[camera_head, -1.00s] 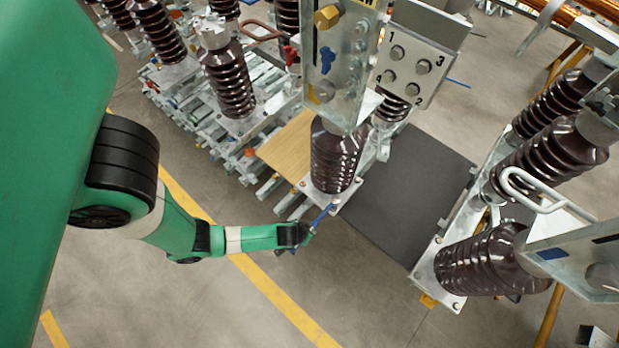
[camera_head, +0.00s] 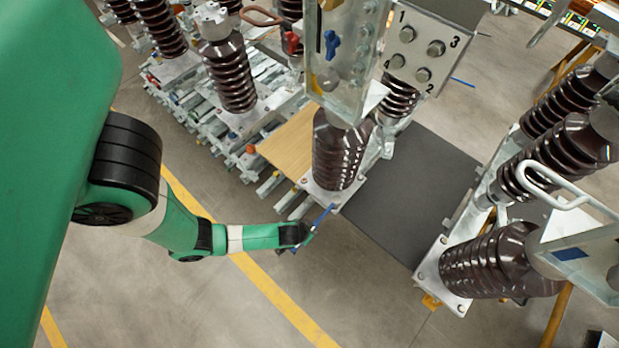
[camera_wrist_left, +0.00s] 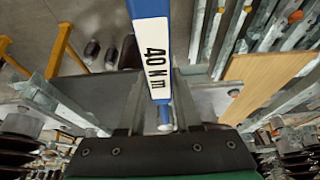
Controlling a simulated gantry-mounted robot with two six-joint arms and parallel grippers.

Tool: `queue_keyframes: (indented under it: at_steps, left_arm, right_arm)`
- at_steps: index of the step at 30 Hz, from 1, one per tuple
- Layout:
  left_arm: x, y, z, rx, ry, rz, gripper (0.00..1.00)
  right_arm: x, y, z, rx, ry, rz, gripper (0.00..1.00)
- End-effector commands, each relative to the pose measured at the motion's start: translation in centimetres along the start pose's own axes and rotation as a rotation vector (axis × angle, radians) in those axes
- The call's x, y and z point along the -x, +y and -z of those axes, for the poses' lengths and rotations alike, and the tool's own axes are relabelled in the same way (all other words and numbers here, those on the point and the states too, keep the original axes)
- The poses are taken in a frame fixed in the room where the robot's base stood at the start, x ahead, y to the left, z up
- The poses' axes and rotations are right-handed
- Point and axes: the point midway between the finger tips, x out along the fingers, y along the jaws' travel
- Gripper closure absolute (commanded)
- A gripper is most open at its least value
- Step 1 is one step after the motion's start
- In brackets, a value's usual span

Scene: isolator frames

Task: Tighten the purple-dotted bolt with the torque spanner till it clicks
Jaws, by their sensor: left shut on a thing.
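My left gripper (camera_head: 306,236) is shut on the torque spanner (camera_head: 323,216), a thin blue tool that slants up to the right. Its far end meets the front corner of the base plate (camera_head: 342,199) under the middle brown insulator (camera_head: 340,155). In the left wrist view the spanner (camera_wrist_left: 148,12) runs between the two fingers (camera_wrist_left: 160,105), with a white label reading 40 N m. The spanner end covers the spot at the plate corner. I cannot make out a purple dot on any bolt. My right gripper is not in view.
A wooden board (camera_head: 285,142) and a dark grey mat (camera_head: 408,190) flank the middle insulator. More insulators (camera_head: 495,262) stand at the right. A plate with bolts numbered 1 to 4 (camera_head: 423,52) hangs above. Open floor with a yellow line (camera_head: 275,295) lies in front.

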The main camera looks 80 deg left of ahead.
Motion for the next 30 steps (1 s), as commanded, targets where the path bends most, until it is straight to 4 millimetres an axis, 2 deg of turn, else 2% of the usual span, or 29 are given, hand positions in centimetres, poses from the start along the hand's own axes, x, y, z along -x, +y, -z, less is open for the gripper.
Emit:
queue_keyframes:
  at_steps: [11,30]
  left_arm:
    - [0.0,0.0,0.1,0.0,0.002,-0.001,1.0]
    - [-1.4,0.0,-0.5,0.0,0.003,-0.001,1.0]
  right_arm:
    - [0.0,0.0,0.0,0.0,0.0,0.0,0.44]
    - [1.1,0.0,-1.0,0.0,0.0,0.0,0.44]
